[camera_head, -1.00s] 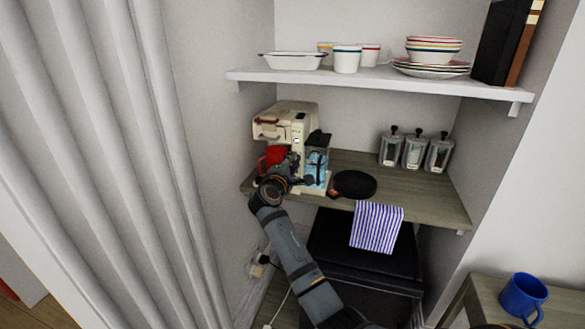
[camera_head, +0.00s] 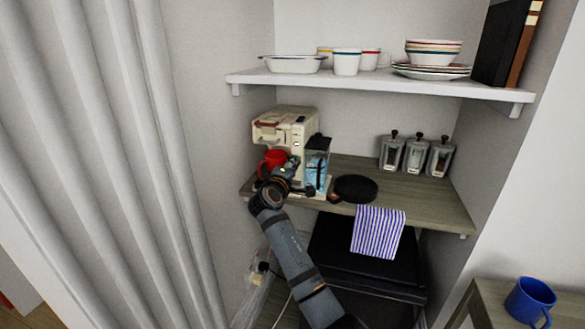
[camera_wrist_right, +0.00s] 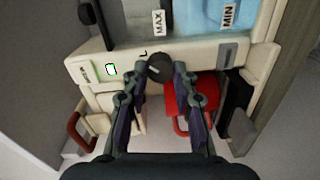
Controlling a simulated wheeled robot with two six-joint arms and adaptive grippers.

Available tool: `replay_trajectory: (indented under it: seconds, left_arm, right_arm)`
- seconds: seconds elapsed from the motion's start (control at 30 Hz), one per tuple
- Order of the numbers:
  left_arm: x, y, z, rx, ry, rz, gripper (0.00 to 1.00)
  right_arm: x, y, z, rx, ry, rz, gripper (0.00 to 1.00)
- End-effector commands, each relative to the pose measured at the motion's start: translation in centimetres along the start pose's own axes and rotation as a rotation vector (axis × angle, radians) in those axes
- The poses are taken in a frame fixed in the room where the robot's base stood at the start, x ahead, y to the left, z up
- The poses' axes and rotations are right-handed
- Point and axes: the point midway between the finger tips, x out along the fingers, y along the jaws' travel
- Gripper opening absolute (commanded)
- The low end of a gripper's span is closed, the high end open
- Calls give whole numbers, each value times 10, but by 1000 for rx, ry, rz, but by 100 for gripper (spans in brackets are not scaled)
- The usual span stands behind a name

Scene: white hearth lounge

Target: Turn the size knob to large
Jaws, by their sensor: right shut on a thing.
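The cream coffee machine (camera_head: 299,126) stands at the left end of the wooden shelf. In the right wrist view its front panel (camera_wrist_right: 88,71) carries a round dark size knob (camera_wrist_right: 159,66), with a letter L beside it and a small lit green display to its left. My right gripper (camera_wrist_right: 158,74) has one finger on each side of the knob and is shut on it. In the head view my right gripper (camera_head: 289,172) is at the machine's front and hides the knob. The knob's pointer direction is hard to tell. My left gripper is not in view.
A black pan (camera_head: 355,188), a striped cloth (camera_head: 378,232) and several canisters (camera_head: 415,156) are further right. A white shelf (camera_head: 380,83) with dishes hangs above.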

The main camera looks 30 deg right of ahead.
Motion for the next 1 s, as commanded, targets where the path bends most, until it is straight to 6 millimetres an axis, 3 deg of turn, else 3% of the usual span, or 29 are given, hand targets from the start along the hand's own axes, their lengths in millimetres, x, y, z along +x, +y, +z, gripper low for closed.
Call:
replay_trajectory:
  seconds: [0.13, 0.17, 0.3, 0.67, 1.0]
  left_arm:
    - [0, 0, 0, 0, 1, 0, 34]
    - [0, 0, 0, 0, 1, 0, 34]
    - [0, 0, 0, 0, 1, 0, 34]
    - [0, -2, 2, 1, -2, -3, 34]
    - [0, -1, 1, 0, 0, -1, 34]
  right_arm:
    - [0, -1, 0, 0, 0, -2, 0]
    - [0, -1, 0, 0, 0, -2, 30]
    - [0, -1, 0, 0, 0, -1, 49]
    - [-6, -1, -1, 0, 2, -2, 50]
    - [-65, -2, -1, 1, 2, -4, 50]
